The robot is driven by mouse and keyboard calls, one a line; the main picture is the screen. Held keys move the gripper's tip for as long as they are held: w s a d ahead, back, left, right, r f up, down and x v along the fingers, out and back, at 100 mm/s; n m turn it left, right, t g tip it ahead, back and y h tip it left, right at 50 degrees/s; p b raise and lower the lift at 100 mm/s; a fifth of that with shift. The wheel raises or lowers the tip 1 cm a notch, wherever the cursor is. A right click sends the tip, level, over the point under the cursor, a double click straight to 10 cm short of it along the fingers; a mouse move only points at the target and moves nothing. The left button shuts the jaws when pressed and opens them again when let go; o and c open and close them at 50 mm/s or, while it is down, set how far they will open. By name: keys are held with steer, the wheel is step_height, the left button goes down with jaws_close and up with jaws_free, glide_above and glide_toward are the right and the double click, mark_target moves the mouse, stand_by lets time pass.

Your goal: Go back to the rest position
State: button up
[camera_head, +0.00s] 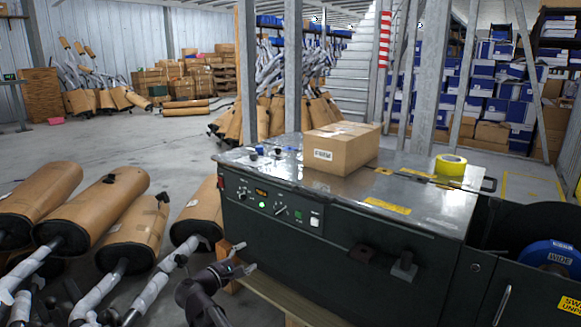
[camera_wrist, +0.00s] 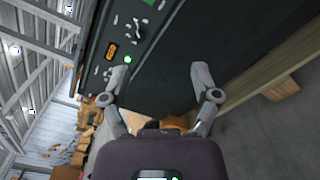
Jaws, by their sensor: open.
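My gripper (camera_head: 243,258) is at the lower middle of the head view, in front of the left end of a dark strapping machine. It is open and empty. In the wrist view my gripper (camera_wrist: 158,82) shows two grey fingers spread apart, with the machine's dark front panel (camera_wrist: 170,60) beyond them. I cannot tell whether a fingertip touches the panel. The panel's green light (camera_wrist: 127,59) shows near the left finger.
Several paper-wrapped mufflers (camera_head: 90,207) lie at the left, close to my arm. A wooden pallet (camera_head: 275,302) is under the machine. Open floor (camera_head: 150,150) lies behind.

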steer(key=s+d+f+m+g+y+p, duration=0.1)
steer(key=d+m+g+p, duration=0.15)
steer(key=d, duration=0.45)
steer(key=s+d+f+m+g+p, duration=0.1)
steer(key=d+f+m+g+p, duration=0.15)
steer(key=d, duration=0.35)
steer(key=s+d+m+g+y+p, duration=0.1)
steer(key=s+d+m+g+p, duration=0.15)
steer(key=d, duration=0.45)
steer(key=s+d+m+g+y+p, duration=0.7)
steer(key=s+d+m+y+p, duration=0.25)
steer(key=s, duration=0.25)
step_height(320, 180, up, 39)
steer(key=p, duration=3.6)
steer(key=shift+d+f+p, duration=0.2)
steer(key=shift+d+p, duration=0.15)
steer(key=shift+d, duration=0.05)
steer(key=shift+s+t, duration=0.1)
steer(key=shift+t, duration=0.15)
steer(key=shift+c, duration=0.2)
